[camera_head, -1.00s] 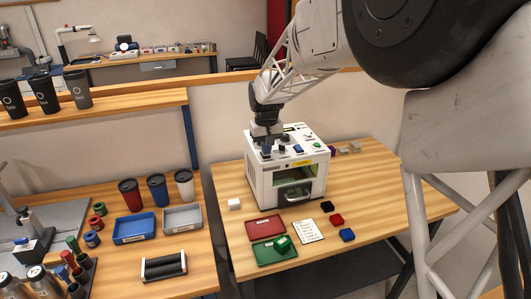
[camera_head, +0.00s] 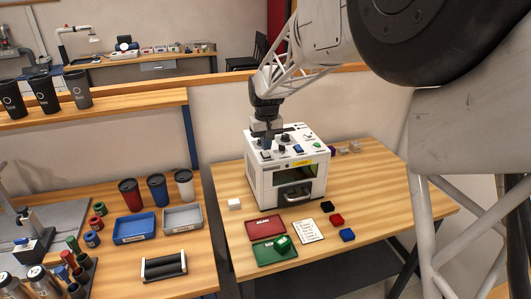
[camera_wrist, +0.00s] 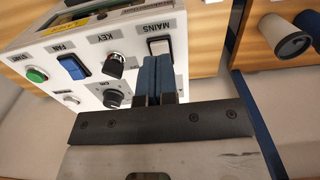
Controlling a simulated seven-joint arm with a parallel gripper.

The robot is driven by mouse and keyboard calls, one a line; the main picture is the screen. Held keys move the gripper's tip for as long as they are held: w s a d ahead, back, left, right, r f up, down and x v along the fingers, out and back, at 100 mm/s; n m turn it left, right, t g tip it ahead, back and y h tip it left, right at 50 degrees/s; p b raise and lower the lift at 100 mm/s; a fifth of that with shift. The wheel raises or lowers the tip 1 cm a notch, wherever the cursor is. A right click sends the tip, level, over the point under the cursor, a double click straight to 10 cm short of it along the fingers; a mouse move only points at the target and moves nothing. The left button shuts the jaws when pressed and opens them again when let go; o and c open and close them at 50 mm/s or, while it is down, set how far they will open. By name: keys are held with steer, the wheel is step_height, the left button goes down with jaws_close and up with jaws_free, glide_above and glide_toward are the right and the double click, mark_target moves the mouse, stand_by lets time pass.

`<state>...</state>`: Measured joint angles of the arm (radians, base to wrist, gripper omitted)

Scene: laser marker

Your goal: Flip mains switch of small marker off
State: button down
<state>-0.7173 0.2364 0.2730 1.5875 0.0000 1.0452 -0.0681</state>
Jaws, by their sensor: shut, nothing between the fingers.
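The small marker (camera_head: 262,187) is a white box with controls on its top panel, standing on the wooden table. In the wrist view its mains switch (camera_wrist: 160,46) is a pale rocker in a dark frame beside the MAINS label. My gripper (camera_wrist: 158,62) is shut and empty, its blue fingertips right at the switch's near edge. I cannot tell whether they touch it or which way the rocker is tilted. In the head view my gripper (camera_head: 267,143) is over the left part of the top panel and hides the switch there.
Beside the switch are a key switch (camera_wrist: 115,64), a dark knob (camera_wrist: 115,97), a blue FAN switch (camera_wrist: 72,67) and a green START button (camera_wrist: 37,75). In front of the marker lie a red tray (camera_head: 264,229), a green tray (camera_head: 267,256) and small coloured blocks.

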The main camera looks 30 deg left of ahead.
mark_target(268, 155)
steer(key=shift+r, duration=2.45)
steer(key=shift+d+r, duration=0.15)
steer(key=shift+d, duration=0.1)
steer(key=s+d+r+m, duration=0.2)
steer(key=s+d+r, duration=0.1)
steer(key=d, duration=0.9)
steer(key=s+d+r+m+t, duration=0.15)
steer(key=s+d, duration=0.25)
steer(key=d, duration=0.7)
steer(key=s+d+r+m, duration=0.1)
steer(key=s+d+r, duration=0.2)
steer(key=d, duration=0.9)
steer(key=s+d+f+m, duration=0.2)
steer(key=s+d+f, duration=0.1)
steer(key=s+d, duration=0.7)
steer(key=s+d+f+m+t, duration=0.1)
steer(key=s+d+f+m, duration=0.1)
steer(key=s+d, duration=0.8)
steer(key=shift+s+d+f+m, duration=0.4)
steer(key=shift+s+f, duration=0.25)
steer(key=shift+s, duration=1.65)
